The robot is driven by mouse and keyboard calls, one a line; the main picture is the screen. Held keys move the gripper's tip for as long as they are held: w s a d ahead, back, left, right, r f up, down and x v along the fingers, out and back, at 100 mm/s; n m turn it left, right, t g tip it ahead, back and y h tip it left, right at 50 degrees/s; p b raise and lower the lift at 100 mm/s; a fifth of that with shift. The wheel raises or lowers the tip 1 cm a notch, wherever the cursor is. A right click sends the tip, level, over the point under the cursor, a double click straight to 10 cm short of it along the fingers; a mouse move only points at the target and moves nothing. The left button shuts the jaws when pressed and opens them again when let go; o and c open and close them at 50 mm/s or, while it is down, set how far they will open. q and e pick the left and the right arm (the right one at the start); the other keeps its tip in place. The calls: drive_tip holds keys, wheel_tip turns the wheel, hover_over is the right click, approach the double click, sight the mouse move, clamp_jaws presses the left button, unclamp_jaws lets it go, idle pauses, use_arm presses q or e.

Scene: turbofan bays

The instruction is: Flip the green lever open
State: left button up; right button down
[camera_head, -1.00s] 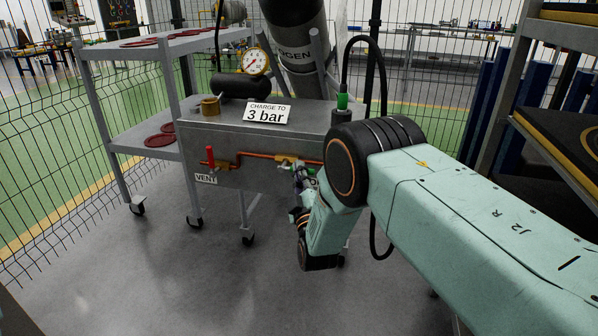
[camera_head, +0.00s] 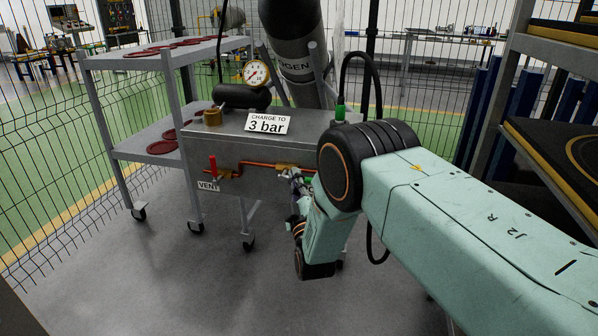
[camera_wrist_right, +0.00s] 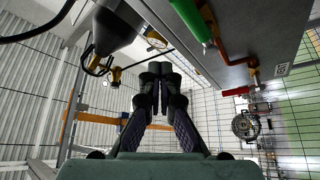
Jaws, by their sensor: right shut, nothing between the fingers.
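The green lever (camera_wrist_right: 188,18) shows in the right wrist view at the top, beside the grey bench wall and a copper pipe. In the head view I cannot make it out clearly; my right arm covers that end of the pipe. My right gripper (camera_wrist_right: 160,68) is shut and empty, its fingertips together below and left of the lever in the wrist view, apart from it in the picture. In the head view the same gripper (camera_head: 291,176) is small, in front of the bench's pipework. My left gripper is not in view.
The grey bench (camera_head: 262,142) carries a "CHARGE TO 3 bar" sign (camera_head: 268,123), a gauge (camera_head: 257,73) and a dark cylinder. A shelf trolley (camera_head: 140,152) stands left, a rack (camera_head: 560,120) right. Floor in front is clear.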

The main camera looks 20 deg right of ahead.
drive_tip(key=s+a+f+p, duration=0.1)
drive_tip(key=s+a+f, duration=0.2)
drive_tip(key=s+f, duration=0.1)
drive_tip(key=shift+s+a, duration=0.15)
drive_tip(key=shift+s, duration=0.25)
drive_tip(key=shift+s+r, duration=0.1)
